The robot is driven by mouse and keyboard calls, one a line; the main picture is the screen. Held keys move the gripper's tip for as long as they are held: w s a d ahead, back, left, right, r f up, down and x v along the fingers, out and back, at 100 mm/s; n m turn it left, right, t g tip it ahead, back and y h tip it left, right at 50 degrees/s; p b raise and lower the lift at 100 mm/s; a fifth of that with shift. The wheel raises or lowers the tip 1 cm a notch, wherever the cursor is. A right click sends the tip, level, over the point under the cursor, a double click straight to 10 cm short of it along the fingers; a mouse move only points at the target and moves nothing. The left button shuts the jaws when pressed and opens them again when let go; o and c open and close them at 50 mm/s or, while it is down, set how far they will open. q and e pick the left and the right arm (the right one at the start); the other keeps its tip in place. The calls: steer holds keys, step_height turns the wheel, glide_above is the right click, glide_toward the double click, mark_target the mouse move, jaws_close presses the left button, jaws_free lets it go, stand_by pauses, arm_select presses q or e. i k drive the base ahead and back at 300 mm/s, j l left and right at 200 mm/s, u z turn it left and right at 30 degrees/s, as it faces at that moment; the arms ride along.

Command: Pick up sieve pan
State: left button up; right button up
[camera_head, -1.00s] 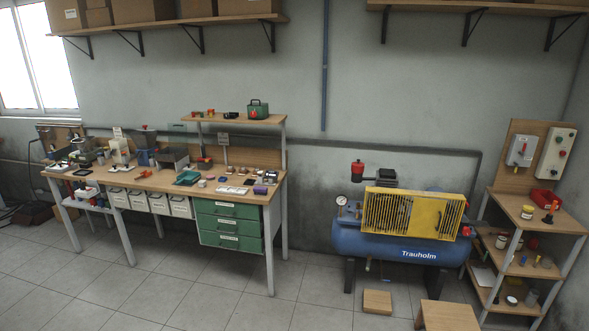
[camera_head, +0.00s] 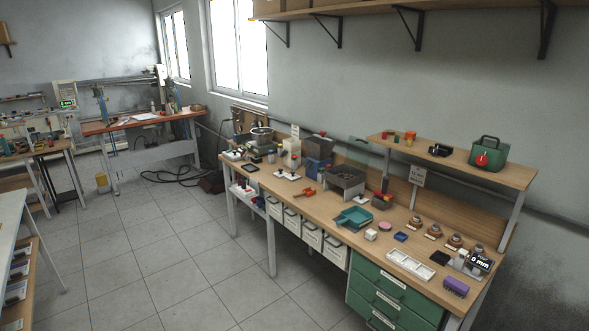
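A wooden workbench (camera_head: 330,210) runs along the wall in the middle and right of the head view. A round metal pan-like piece (camera_head: 262,133) sits on top of a device at the bench's far left end. A teal shallow pan or tray (camera_head: 355,217) lies near the bench's front edge, in front of a dark grey box-shaped unit (camera_head: 344,178). I cannot tell for certain which of these is the sieve pan. Neither of my grippers is in view.
Green drawers (camera_head: 392,295) and white bins (camera_head: 311,236) hang under the bench. A raised shelf (camera_head: 460,170) stands at its right end. The tiled floor (camera_head: 170,250) in front is clear. A pale table (camera_head: 12,220) stands at the left edge, and cables lie at the back.

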mark_target(356, 216)
steer(key=i+j+z, duration=0.1)
steer(key=i, duration=0.35)
steer(key=i+j+z, duration=0.1)
steer(key=i, duration=0.35)
steer(key=i+j+z, duration=0.1)
steer(key=i+j, duration=0.2)
steer(key=i, duration=0.15)
